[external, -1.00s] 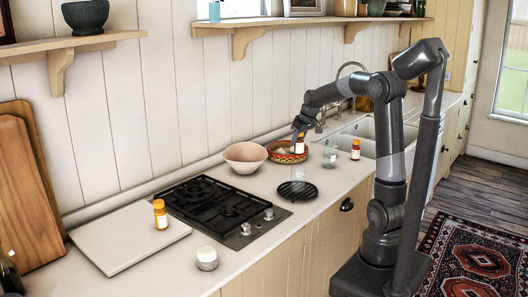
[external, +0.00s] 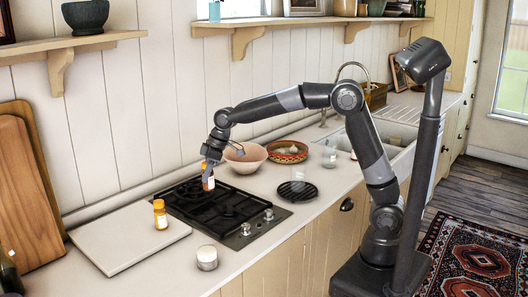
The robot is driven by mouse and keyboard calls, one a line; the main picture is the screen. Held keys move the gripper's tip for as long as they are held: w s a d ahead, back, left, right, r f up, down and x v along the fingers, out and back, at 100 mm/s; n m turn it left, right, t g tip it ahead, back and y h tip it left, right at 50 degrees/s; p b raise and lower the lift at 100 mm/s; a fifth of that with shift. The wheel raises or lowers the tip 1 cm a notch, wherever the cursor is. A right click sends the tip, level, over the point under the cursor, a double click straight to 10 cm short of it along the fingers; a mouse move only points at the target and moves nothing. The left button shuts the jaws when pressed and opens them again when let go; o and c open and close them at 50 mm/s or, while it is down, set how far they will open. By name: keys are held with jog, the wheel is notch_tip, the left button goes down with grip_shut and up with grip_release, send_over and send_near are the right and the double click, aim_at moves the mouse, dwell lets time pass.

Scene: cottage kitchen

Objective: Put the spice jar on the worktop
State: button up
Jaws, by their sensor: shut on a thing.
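My gripper (external: 207,169) is shut on a small orange spice jar (external: 209,184) with a pale label. It holds the jar upright above the back part of the black gas hob (external: 219,211). A second, similar orange jar (external: 160,215) stands on the white board on the left. The pale worktop (external: 262,262) runs along the wall, with bare stretches in front of the hob and to its right.
The white board (external: 120,238) lies left of the hob. A white candle jar (external: 207,258) stands in front.

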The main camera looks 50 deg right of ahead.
jog(key=s+a+n+g, duration=0.15)
jog(key=s+a, duration=0.25)
jog(key=a, duration=0.4)
jog(key=s+a+n+y, duration=0.1)
jog(key=s+a+n, duration=0.1)
jog(key=s+a, duration=0.4)
jog(key=s+a+n, duration=0.2)
jog(key=s+a, duration=0.1)
jog(key=a, duration=0.6)
jog(key=shift+m, duration=0.25)
jog(key=shift+s+a+f, duration=0.85)
jog(key=shift+a+f, duration=0.8)
jog(key=shift+f, duration=0.3)
jog(key=shift+s+a+f, duration=0.8)
jog(key=shift+a+f, duration=0.85)
jog(key=shift+f, duration=0.25)
jog(key=shift+s+a+f, duration=0.85)
jog(key=shift+a+f, duration=0.8)
jog(key=shift+f, duration=0.3)
jog(key=shift+f, duration=0.1)
jog(key=o, duration=1)
jog(key=shift+f, duration=0.1)
jog(key=shift+o, duration=0.2)
jog(key=v, duration=1.2)
